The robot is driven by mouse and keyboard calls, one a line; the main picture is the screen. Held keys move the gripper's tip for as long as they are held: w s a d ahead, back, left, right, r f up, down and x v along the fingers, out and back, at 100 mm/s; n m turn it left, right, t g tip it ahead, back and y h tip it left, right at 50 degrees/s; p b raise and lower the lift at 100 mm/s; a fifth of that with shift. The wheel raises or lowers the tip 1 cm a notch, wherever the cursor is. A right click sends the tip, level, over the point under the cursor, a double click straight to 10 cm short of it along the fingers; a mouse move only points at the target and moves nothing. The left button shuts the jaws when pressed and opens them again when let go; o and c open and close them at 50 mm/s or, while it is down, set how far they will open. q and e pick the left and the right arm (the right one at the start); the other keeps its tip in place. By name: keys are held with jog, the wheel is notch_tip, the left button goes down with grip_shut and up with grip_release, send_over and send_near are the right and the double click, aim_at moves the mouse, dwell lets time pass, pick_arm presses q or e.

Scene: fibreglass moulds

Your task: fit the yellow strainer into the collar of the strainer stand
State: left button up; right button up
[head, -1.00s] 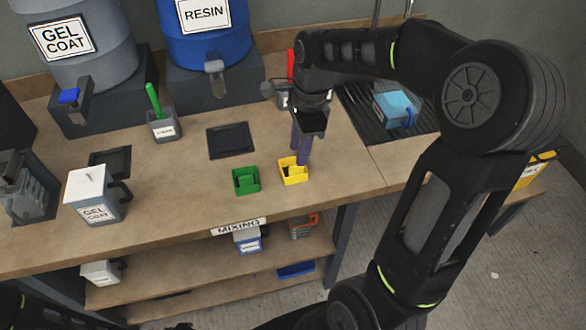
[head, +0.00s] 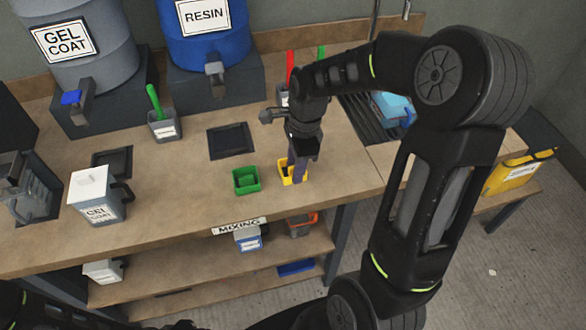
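The yellow strainer (head: 284,176), a small square cup, stands on the bench near its front edge, right of a similar green cup (head: 246,181). My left gripper is not in view.
A dark square plate (head: 231,141) lies behind the cups. A gel coat can (head: 97,197) stands at the left, and a grey pot (head: 164,126) with a green handle behind. A blue container (head: 394,105) is at the right. Bench left of the green cup is clear.

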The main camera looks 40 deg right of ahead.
jog(key=shift+c, duration=0.5)
grip_shut()
dwell(0.3)
